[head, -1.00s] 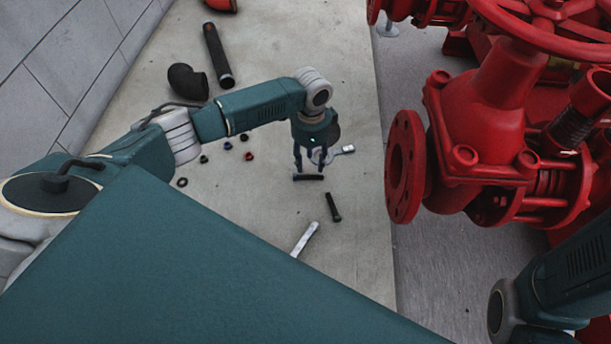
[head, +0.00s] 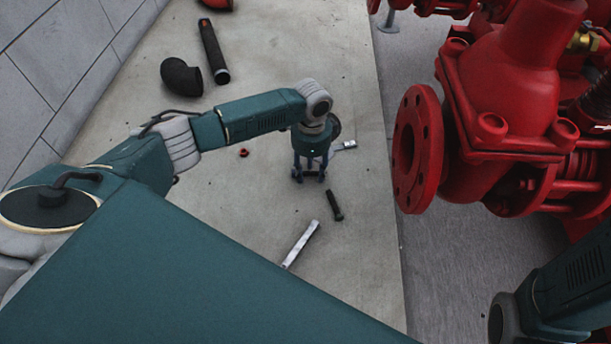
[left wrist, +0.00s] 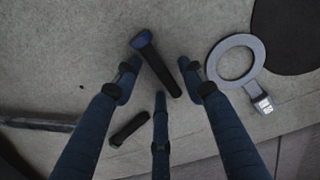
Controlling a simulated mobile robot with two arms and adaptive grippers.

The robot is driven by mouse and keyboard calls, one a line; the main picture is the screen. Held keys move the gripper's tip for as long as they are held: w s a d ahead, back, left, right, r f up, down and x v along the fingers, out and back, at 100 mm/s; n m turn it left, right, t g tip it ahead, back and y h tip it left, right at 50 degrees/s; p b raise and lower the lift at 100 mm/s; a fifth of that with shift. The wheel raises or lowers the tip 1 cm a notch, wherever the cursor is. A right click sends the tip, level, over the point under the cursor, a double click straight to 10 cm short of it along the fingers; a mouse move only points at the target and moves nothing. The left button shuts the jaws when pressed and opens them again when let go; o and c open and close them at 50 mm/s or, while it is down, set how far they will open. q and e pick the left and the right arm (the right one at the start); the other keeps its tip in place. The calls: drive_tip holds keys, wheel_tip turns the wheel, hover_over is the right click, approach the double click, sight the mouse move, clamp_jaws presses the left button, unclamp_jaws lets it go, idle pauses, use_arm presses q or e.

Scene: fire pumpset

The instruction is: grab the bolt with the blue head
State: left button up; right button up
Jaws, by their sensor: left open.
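The bolt with the blue head (left wrist: 143,42) lies on the concrete floor in the left wrist view, its dark shank pointing down and right. My left gripper (left wrist: 158,88) is open, its fingers spread around the bolt, with the shank between the fingertips. I cannot tell whether any finger touches it. In the head view my left gripper (head: 310,174) is low over the floor and mostly hides this bolt. A second dark bolt (head: 335,205) lies nearby; in the left wrist view its head looks green (left wrist: 130,130). My right gripper is out of view.
A ring-ended tool (left wrist: 235,62) lies beside the fingers. A silver bar-like tool (head: 300,245) lies nearer. A small red nut (head: 243,152), a black elbow pipe (head: 182,77) and a straight pipe (head: 214,52) lie farther left. Red flanged pump piping (head: 418,150) stands on the right.

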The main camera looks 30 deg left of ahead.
use_arm(q)
drive_tip(key=shift+f+p, duration=0.1)
drive_tip(key=shift+p, duration=0.25)
idle(0.3)
clamp_jaws()
